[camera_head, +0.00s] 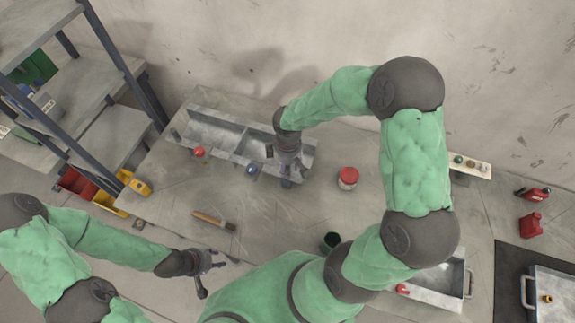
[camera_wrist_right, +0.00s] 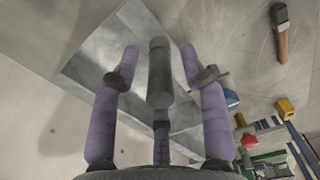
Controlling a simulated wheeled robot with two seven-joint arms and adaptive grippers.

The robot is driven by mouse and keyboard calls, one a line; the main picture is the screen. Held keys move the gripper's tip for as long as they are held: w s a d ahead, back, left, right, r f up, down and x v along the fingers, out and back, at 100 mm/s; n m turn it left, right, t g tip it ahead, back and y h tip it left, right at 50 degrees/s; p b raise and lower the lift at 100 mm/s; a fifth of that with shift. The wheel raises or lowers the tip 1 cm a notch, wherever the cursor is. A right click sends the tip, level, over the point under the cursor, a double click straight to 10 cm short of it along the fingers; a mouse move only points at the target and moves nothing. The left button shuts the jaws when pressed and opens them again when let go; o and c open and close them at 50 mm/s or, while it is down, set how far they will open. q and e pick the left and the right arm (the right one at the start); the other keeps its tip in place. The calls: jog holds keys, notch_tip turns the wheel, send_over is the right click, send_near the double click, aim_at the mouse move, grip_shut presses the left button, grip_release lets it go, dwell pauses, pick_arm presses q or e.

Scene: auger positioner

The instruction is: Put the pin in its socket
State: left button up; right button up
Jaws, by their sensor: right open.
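My right gripper (camera_head: 288,172) reaches down over the grey metal tray (camera_head: 222,137) at the back of the table. In the right wrist view its purple fingers (camera_wrist_right: 160,65) are spread apart, so it is open. A grey cylinder (camera_wrist_right: 158,78) with a narrower dark end, which looks like the pin, shows between these fingers. I cannot tell whether any finger touches it. In the head view the gripper hides it or it is too small to make out. I cannot make out the socket. My left gripper (camera_head: 212,266) is open and empty near the table's front edge.
A red-lidded jar (camera_head: 348,178) stands right of the tray. A brush (camera_head: 213,221) lies on the open table front. Red (camera_head: 199,152) and blue (camera_head: 252,169) items sit along the tray's front. Shelves (camera_head: 95,110) stand left, and a metal bin (camera_head: 440,283) sits at right.

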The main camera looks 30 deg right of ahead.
notch_tip(320, 180, up, 12)
jog(key=shift+p, duration=0.4)
jog(key=s+a+f+m+y, duration=0.1)
jog(key=s+a+f+m, duration=0.2)
jog(key=f, duration=0.6)
jog(key=s+a+f+m+y, duration=0.1)
jog(key=s+a+f+m, duration=0.2)
jog(key=a+f, duration=0.3)
jog(key=s+a+f+m+y, duration=0.2)
jog(key=s+a+f+m, duration=0.1)
jog(key=f, duration=0.9)
jog(key=shift+s+a, duration=0.4)
jog(key=shift+a, duration=0.25)
jog(key=shift+s+a, duration=0.4)
jog(key=shift+a, duration=0.2)
jog(key=shift+s+f+m, duration=0.3)
jog(key=shift+s+f, duration=0.05)
